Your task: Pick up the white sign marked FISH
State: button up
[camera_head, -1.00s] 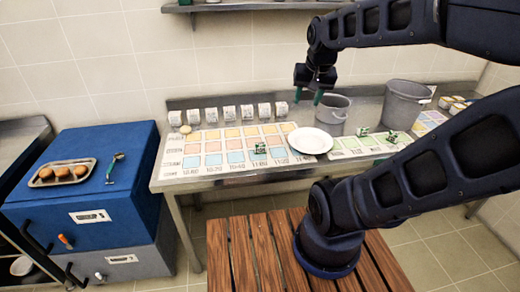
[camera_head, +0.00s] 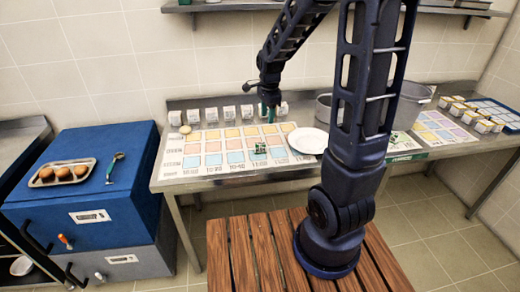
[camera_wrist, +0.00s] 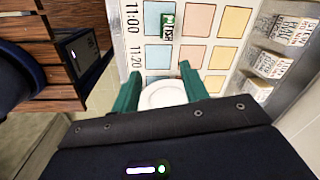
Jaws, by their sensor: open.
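Several small white signs stand in a row along the back of the steel table, one of them at the row's middle (camera_head: 211,114). In the wrist view, white signs with dark print (camera_wrist: 272,63) stand at the right edge, also not clearly legible. My gripper (camera_head: 267,112) is open and empty, above the chart near the right end of the row. Its green fingers (camera_wrist: 160,84) show apart in the wrist view, with no sign between them.
A chart of coloured squares (camera_head: 213,147) covers the table's left part, with a small green-and-white item (camera_head: 260,148) on it. A white plate (camera_head: 306,140) lies right of it. Grey pots (camera_head: 411,103) stand behind my arm. A blue cabinet (camera_head: 110,208) holds a bun tray (camera_head: 62,183).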

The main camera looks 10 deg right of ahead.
aim_at(260, 144)
jog(key=shift+w+a+f+m+g, duration=0.15)
jog(key=shift+w+a+f+m, duration=0.35)
jog(key=shift+f, duration=2.25)
jog(key=shift+w+a+f+m+g, duration=0.1)
jog(key=shift+w+a+f+m, duration=0.3)
jog(key=shift+f, duration=2.4)
jog(key=shift+w+a+f+m+g, duration=0.25)
jog(key=shift+w+f+m, duration=0.4)
jog(key=shift+f, duration=2.1)
jog(key=shift+s, duration=0.1)
grip_shut()
